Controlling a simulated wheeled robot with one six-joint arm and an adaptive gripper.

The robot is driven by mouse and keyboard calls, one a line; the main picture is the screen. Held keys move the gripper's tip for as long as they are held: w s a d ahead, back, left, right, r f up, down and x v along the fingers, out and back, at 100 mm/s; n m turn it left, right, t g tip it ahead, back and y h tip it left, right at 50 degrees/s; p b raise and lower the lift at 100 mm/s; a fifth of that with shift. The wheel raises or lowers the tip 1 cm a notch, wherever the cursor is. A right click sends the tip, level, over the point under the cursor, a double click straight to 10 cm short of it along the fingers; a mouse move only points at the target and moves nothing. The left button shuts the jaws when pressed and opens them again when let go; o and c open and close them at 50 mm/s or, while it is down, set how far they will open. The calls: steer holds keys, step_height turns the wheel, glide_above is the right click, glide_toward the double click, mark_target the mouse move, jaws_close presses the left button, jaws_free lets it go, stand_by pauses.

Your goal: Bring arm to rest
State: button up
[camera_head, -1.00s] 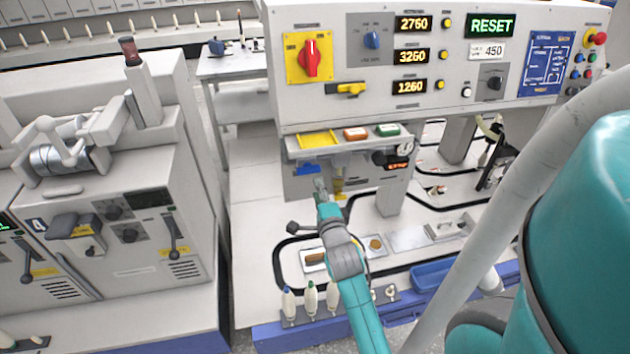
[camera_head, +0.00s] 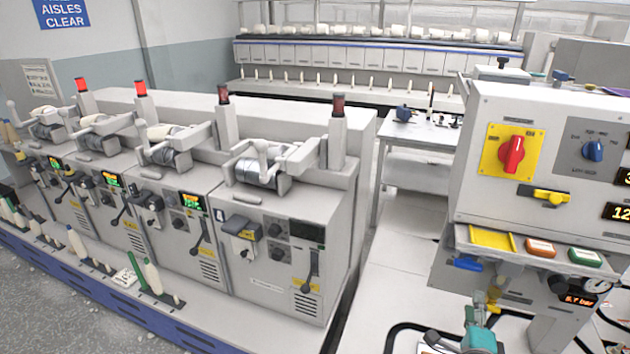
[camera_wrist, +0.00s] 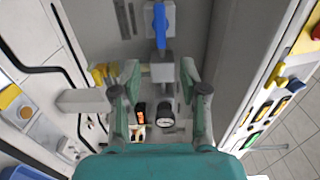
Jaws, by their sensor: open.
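My gripper (camera_wrist: 160,72) is open and empty in the wrist view, with its two fingers spread wide apart. A grey valve body with a blue lever (camera_wrist: 160,25) appears beyond and between the fingers, with no visible contact. In the head view the teal end of my arm (camera_head: 480,338) is at the lower right, below the blue lever (camera_head: 467,264) and a yellow fitting (camera_head: 493,290). The finger opening is too small to make out there.
A control panel with a red rotary switch (camera_head: 512,154) stands at right, above a shelf with a yellow tray (camera_head: 492,239). A pressure gauge (camera_head: 597,283) is beside it. A row of winding units (camera_head: 275,255) fills the left. A white table (camera_head: 420,132) stands behind.

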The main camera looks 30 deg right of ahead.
steer(key=s+a+f+n+t+y, duration=0.1)
steer(key=s+a+f+n+y, duration=0.1)
steer(key=a+n, duration=0.45)
steer(key=s+a+f+n+t+y, duration=0.1)
steer(key=s+a+f+n+y, duration=0.15)
steer(key=a, duration=0.65)
steer(key=s+a+f+n+t+y, duration=0.1)
steer(key=s+a+f+n+y, duration=0.15)
steer(key=a+n, duration=0.4)
steer(key=s+a+r+n+y, duration=0.2)
steer(key=s+a+n+y, duration=0.4)
steer(key=s+a+n, duration=0.6)
steer(key=s+a, duration=0.1)
steer(key=s, duration=0.2)
steer(key=shift+a+y, duration=0.4)
steer(key=shift+r+n, duration=0.1)
steer(key=shift+n, duration=0.15)
stand_by(1.6)
